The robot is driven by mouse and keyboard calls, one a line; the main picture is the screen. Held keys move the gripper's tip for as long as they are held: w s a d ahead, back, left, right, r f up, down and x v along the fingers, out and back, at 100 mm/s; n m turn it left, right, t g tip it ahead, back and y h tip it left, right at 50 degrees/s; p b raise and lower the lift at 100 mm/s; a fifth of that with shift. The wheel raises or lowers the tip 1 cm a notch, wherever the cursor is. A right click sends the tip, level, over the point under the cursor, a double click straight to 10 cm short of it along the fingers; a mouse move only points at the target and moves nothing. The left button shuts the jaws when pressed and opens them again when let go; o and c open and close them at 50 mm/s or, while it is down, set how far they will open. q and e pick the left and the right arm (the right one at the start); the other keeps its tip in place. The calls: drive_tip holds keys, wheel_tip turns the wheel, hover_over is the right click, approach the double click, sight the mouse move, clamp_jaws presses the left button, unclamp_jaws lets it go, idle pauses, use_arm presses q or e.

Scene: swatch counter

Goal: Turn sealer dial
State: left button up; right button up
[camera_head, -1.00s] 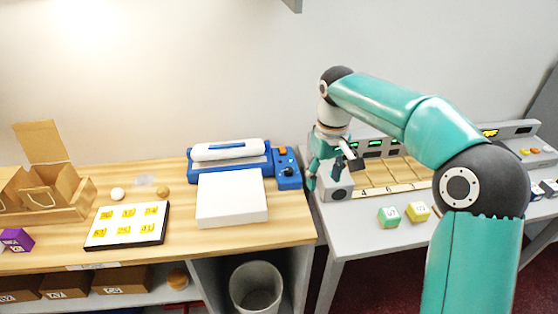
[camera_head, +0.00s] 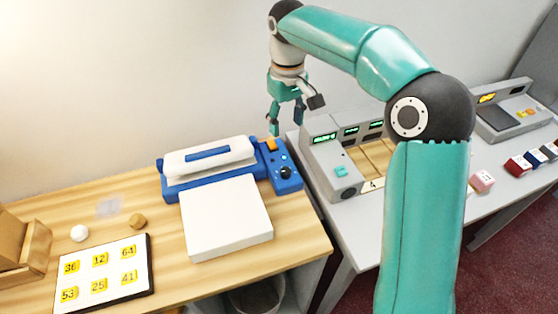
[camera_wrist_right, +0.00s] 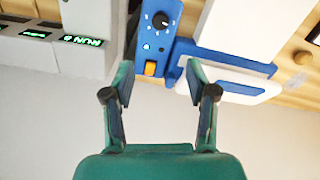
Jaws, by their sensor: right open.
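The blue and white sealer (camera_head: 215,165) stands on the wooden counter, with a white board (camera_head: 227,217) in front of it. Its blue control panel (camera_head: 287,184) on the right side carries a black dial (camera_head: 284,172) and an orange switch (camera_head: 270,144). In the right wrist view the dial (camera_wrist_right: 160,20) and the orange switch (camera_wrist_right: 150,68) show beyond the fingers. My right gripper (camera_head: 287,126) is open and empty, above and behind the panel, apart from the dial. It also shows in the right wrist view (camera_wrist_right: 158,82). My left gripper is not in view.
A grey machine (camera_head: 335,170) with green displays stands close right of the sealer on a grey table. A bin (camera_head: 257,298) stands below.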

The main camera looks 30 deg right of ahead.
sight(285, 170)
wheel_tip(285, 170, down, 16)
drive_tip(key=shift+f, duration=0.1)
idle(0.4)
clamp_jaws()
